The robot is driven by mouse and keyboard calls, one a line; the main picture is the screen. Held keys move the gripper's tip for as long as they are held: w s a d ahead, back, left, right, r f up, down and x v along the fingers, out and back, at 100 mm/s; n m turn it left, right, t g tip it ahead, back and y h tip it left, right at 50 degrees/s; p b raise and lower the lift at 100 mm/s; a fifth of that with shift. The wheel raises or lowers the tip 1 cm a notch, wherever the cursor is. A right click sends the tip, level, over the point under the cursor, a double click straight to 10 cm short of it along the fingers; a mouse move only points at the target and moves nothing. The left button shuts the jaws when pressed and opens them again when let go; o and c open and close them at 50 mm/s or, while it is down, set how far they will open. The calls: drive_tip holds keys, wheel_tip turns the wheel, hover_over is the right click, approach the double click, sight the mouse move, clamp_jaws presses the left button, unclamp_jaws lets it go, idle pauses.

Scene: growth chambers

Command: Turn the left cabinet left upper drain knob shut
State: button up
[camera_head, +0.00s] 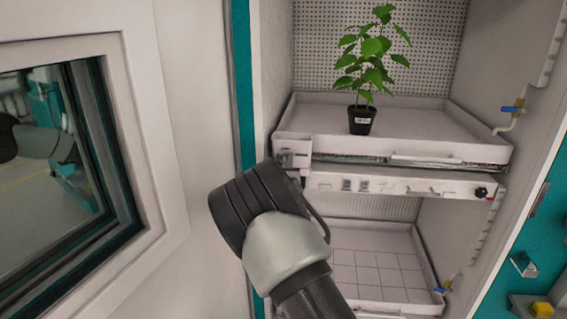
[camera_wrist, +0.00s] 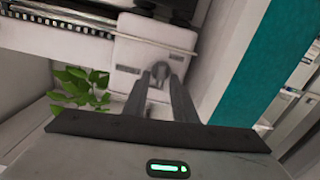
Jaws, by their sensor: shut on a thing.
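In the wrist view a small grey drain knob (camera_wrist: 160,72) sits on a pale box (camera_wrist: 137,52) at the end of a shelf. My gripper (camera_wrist: 161,76) is shut on this knob, with one finger on each side. The fingers partly cover the knob, and I cannot tell its exact turn angle. In the head view the pale box (camera_head: 291,159) is at the left front corner of the upper tray (camera_head: 430,148). My wrist hides the fingers and the knob there.
A potted plant (camera_head: 362,119) stands on the upper tray. A lower tray (camera_head: 375,268) is below. Blue-handled valves (camera_head: 513,109) are on the right wall. An open windowed door (camera_head: 165,165) is close to my arm on the left.

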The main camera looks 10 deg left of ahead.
drive_tip(key=n, duration=0.1)
drive_tip(key=n+b, duration=0.1)
drive_tip(key=n, duration=0.1)
drive_tip(key=n+b, duration=0.1)
drive_tip(key=n, duration=0.1)
drive_tip(key=shift+a+f, duration=0.1)
drive_tip(key=shift+a, duration=0.15)
drive_tip(key=n, duration=0.4)
drive_tip(key=n+b, duration=0.1)
drive_tip(key=n, duration=0.6)
drive_tip(key=shift+a+f+n+b, duration=0.25)
drive_tip(key=shift+f+n+b, duration=0.05)
drive_tip(key=shift+f+b, duration=0.1)
drive_tip(key=o, duration=0.7)
drive_tip(key=shift+c, duration=0.2)
drive_tip(key=s, duration=1.7)
drive_tip(key=shift+s+a+b, duration=0.2)
drive_tip(key=shift+a+b, duration=0.05)
drive_tip(key=shift+b, duration=0.1)
